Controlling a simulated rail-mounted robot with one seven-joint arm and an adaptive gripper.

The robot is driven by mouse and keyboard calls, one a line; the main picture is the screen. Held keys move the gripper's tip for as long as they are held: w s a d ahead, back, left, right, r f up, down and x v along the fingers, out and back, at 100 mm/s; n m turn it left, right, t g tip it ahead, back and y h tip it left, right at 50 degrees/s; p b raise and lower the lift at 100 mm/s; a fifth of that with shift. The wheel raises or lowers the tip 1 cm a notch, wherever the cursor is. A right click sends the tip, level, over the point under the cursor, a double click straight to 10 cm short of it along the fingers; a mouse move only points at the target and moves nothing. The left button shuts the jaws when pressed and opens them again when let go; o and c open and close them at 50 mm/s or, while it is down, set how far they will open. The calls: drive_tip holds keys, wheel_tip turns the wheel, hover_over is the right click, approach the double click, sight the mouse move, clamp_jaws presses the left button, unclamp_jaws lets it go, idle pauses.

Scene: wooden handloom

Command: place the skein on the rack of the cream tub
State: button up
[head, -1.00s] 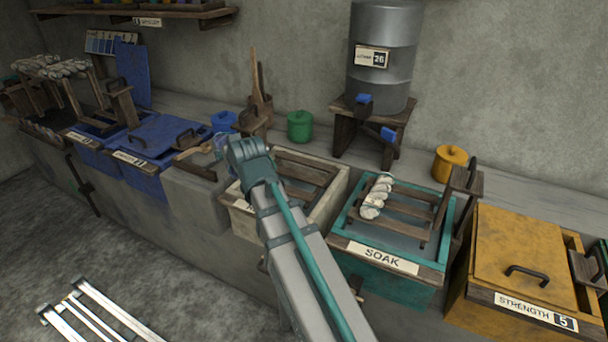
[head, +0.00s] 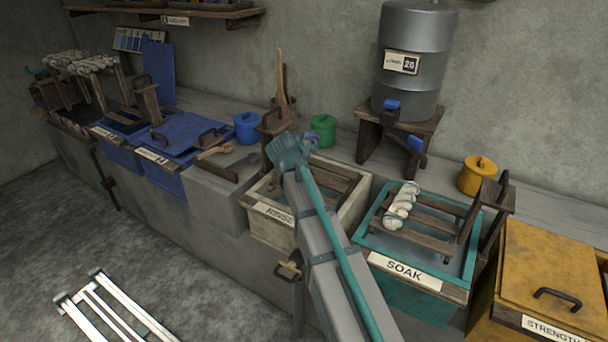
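A white twisted skein (head: 401,206) lies across the left part of the wooden slatted rack of the teal tub (head: 362,243) labelled SOAK. The cream tub (head: 262,226) stands just left of the teal tub; wooden slats (head: 328,178) span its top, and I see no skein on them. My arm (head: 322,228) reaches up from the lower edge and covers part of the cream tub's front right side. The arm's teal joint shows over the cream tub's back.
Blue tubs (head: 176,135) stand at the left, with several pale skeins (head: 90,64) on a rack behind. A metal drum (head: 416,60) sits on a wooden stand at the back. A yellow tub (head: 550,270) is at the right. Green (head: 323,129) and orange (head: 477,174) pots stand behind.

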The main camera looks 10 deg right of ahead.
drive_tip(key=w+m+h, duration=0.1)
drive_tip(key=w+m+g, duration=0.1)
drive_tip(key=w, duration=0.1)
drive_tip(key=w+m+h, duration=0.1)
drive_tip(key=shift+w+a+f+g+h, duration=0.15)
drive_tip(key=shift+a+f+g+h, duration=0.15)
drive_tip(key=shift+g, duration=0.1)
drive_tip(key=shift+f, duration=4.85)
drive_tip(key=shift+f, duration=0.1)
drive_tip(key=o, duration=1.3)
drive_tip(key=v, duration=1.2)
drive_tip(key=shift+b, duration=0.3)
